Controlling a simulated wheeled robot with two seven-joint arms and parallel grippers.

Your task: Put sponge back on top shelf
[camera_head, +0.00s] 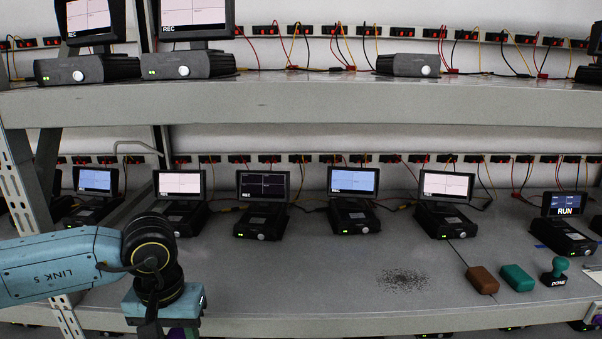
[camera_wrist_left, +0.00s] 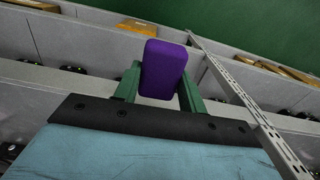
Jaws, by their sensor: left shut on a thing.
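A purple block, seemingly the sponge (camera_wrist_left: 163,70), is held between the green fingers of my left gripper (camera_wrist_left: 158,88) in the left wrist view. In the head view my left gripper is at the lower left, in front of the lower shelf's edge, pointing down. Only a sliver of purple (camera_head: 182,333) shows below it, and its fingers are hidden. The top shelf (camera_head: 300,103) runs across the upper part of the head view, above and behind the gripper. My right gripper is not in view.
The lower shelf (camera_head: 320,275) holds several small screened devices. A dark speckled patch (camera_head: 403,279), a brown block (camera_head: 482,279), a teal block (camera_head: 517,277) and a teal stamp (camera_head: 555,271) are at its front right. The top shelf has clear room between its devices (camera_head: 188,65) and a grey box (camera_head: 408,65).

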